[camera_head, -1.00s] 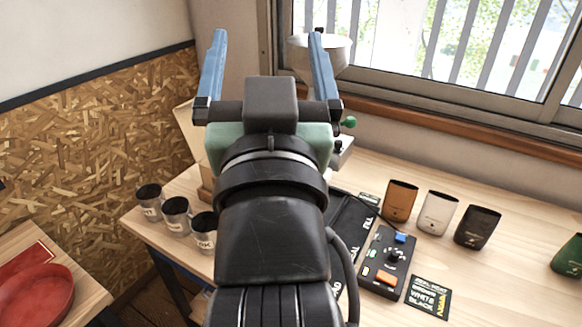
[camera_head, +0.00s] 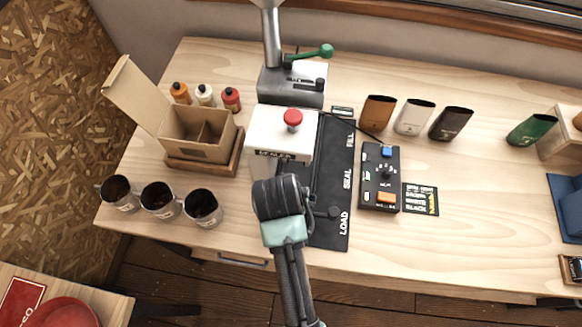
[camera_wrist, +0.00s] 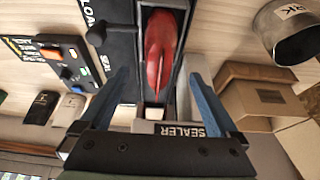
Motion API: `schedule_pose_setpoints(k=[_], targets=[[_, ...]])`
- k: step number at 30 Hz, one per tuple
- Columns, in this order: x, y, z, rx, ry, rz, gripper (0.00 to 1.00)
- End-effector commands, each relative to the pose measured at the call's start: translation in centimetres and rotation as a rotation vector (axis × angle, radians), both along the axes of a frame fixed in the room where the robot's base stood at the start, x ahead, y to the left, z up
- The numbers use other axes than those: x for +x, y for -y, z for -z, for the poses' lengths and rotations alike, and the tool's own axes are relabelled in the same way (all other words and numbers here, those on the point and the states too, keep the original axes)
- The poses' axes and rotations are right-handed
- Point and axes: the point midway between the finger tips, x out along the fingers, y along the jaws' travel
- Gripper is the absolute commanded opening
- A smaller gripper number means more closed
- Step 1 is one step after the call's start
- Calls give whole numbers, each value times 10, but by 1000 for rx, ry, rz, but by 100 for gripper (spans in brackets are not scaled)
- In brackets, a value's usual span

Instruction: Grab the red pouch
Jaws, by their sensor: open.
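The red pouch (camera_wrist: 162,50) lies in a dark channel beside the sealer (camera_wrist: 178,129), at the top middle of the wrist view. My gripper (camera_wrist: 158,77) is open, with one blue finger on each side of the channel and the pouch between and beyond the fingertips. I cannot tell whether either finger touches anything. In the head view the white sealer (camera_head: 268,128) has a red button on top. My arm hides the pouch and my gripper there.
A black track (camera_head: 331,215) marked LOAD, SEAL and FILL lies beside a control box (camera_head: 380,178). An open carton (camera_head: 200,135) and several metal cups (camera_head: 202,207) stand left. Orange, white, dark and green pouches (camera_head: 376,112) stand at the back right.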

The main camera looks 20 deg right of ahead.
Motion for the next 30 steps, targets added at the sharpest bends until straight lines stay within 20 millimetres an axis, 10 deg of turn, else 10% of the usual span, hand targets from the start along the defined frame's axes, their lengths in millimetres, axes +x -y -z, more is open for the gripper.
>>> schedule_pose_setpoints(k=[28, 30], targets=[[21, 18, 53, 0, 3, -2, 96], [21, 18, 53, 0, 3, -2, 84]])
